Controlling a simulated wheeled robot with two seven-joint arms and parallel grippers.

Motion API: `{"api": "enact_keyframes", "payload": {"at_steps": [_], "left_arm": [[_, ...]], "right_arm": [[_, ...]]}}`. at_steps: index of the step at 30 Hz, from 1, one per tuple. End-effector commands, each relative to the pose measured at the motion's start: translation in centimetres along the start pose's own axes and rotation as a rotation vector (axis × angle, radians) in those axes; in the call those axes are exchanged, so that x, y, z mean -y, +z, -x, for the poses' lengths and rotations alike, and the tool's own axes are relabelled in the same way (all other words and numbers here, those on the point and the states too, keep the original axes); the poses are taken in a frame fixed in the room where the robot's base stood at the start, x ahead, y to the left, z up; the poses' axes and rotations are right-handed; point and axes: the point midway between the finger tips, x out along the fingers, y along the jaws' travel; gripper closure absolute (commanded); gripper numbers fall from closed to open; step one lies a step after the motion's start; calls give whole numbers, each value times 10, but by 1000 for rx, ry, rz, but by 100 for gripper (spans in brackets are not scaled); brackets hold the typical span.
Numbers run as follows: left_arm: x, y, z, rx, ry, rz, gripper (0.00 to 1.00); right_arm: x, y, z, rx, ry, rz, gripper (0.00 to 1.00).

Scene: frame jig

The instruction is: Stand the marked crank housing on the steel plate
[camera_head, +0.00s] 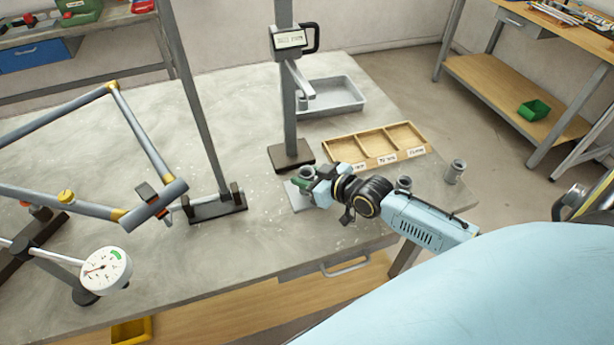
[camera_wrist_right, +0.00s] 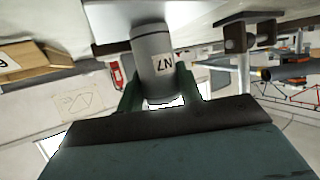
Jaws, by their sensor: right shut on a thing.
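My right gripper (camera_head: 312,184) is shut on a grey cylindrical housing (camera_head: 306,173) at the light steel plate (camera_head: 297,199) on the bench. In the right wrist view the green fingers (camera_wrist_right: 160,86) hold the housing (camera_wrist_right: 150,42) from both sides. A white label with dark characters, which look inverted, shows on its side. That view is turned over, with the plate (camera_wrist_right: 106,14) at the top. The housing's end is at the plate, upright to it; I cannot tell whether they touch. My left gripper is not in view.
Another grey cylinder (camera_head: 456,171) stands at the bench's right edge; one more (camera_head: 404,183) shows partly behind my right arm. A labelled wooden tray (camera_head: 375,160) and a gauge stand (camera_head: 290,152) lie behind the plate. A bike frame in a jig (camera_head: 150,205) fills the left.

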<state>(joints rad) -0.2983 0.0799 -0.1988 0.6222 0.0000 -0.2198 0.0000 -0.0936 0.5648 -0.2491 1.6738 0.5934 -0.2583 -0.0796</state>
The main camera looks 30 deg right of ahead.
Motion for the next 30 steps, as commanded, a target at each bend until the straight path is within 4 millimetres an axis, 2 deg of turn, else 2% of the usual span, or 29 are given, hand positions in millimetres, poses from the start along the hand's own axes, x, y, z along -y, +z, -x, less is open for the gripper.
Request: {"api": "enact_keyframes", "payload": {"at_steps": [5, 6, 10, 21, 26, 30], "left_arm": [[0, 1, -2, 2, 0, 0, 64], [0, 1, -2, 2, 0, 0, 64], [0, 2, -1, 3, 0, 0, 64], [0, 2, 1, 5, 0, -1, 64], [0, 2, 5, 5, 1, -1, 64], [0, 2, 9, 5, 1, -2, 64]], "right_arm": [[0, 3, -1, -1, 0, 0, 90], [0, 2, -1, 0, 0, 0, 59], [0, 2, -1, 0, 0, 0, 43], [0, -1, 3, 1, 0, 0, 43], [0, 0, 23, 3, -1, -2, 43], [1, 0, 50, 4, -1, 0, 43]]}}
